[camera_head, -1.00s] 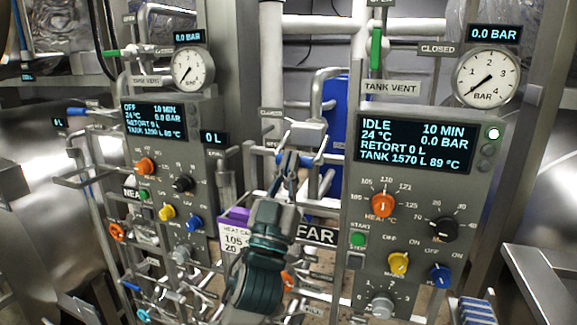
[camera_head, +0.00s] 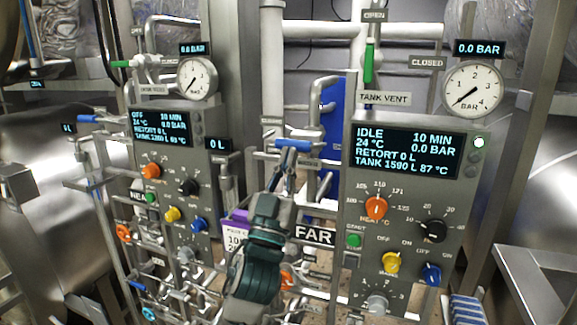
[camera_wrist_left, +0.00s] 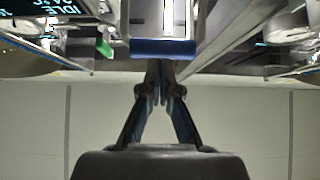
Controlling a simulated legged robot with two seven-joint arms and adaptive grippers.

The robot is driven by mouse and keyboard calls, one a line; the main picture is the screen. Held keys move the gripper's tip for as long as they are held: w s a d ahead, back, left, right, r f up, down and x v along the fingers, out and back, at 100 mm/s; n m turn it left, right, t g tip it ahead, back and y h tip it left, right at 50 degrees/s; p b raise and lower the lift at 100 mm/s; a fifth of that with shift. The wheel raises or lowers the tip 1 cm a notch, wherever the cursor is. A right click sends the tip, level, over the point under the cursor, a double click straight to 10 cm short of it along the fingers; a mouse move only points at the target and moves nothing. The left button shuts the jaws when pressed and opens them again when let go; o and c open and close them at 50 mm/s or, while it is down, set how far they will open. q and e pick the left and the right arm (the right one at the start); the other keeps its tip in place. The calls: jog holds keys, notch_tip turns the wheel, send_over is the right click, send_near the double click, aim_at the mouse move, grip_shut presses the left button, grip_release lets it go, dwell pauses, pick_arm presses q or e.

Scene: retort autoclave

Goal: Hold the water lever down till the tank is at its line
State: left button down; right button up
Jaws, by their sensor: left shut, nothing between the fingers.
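The water lever (camera_head: 292,145) has a blue grip and sits left of the FAR control panel, its grip roughly level. In the wrist view the blue grip (camera_wrist_left: 162,48) lies across the top, just beyond my fingertips. My left gripper (camera_head: 285,167) is shut and empty, its tips close below the grip; I cannot tell whether they touch it. It also shows in the wrist view (camera_wrist_left: 160,68). The FAR display (camera_head: 406,152) reads IDLE, 24 °C, 0.0 bar, retort 0 L, tank 1590 L, 87 °C. My right gripper is out of view.
The FAR panel's knobs, such as the orange heat knob (camera_head: 376,208), stand right of my arm. The NEAR panel's display (camera_head: 161,122) reads OFF. The green tank vent handle (camera_head: 369,63) points up toward OPEN. Pipes crowd around my arm.

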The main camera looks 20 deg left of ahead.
pick_arm(q)
jog(key=b+v, duration=0.1)
jog(key=v, duration=0.8)
jog(key=shift+s+f+b, duration=0.15)
jog(key=shift+s+b, duration=0.25)
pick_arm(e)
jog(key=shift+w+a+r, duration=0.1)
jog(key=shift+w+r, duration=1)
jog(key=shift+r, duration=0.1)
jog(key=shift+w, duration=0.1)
